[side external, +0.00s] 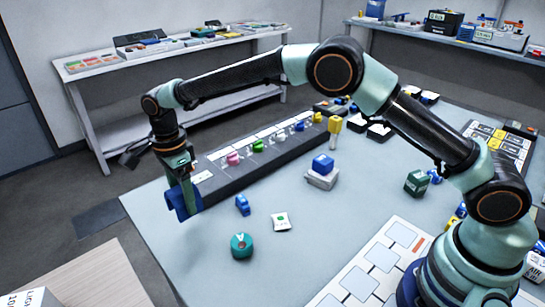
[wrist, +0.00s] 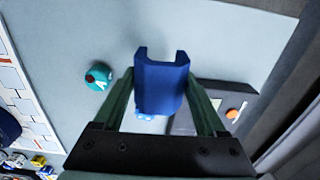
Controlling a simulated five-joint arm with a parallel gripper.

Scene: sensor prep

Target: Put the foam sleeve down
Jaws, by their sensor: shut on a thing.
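The foam sleeve (side external: 181,204) is a dark blue piece with a notched end. My gripper (side external: 188,186) is shut on it at the left end of the table, near the left edge. In the wrist view the foam sleeve (wrist: 162,85) sits between the two green fingers of my gripper (wrist: 163,98), with its notched end pointing away from my wrist. In the side view it hangs under the fingers. I cannot tell whether its lower end touches the table.
A long dark rack (side external: 262,151) with colored pieces lies behind my gripper. A small blue piece (side external: 242,205), a teal round piece (side external: 241,245) and a white card (side external: 281,222) lie to the right. The front left tabletop is clear.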

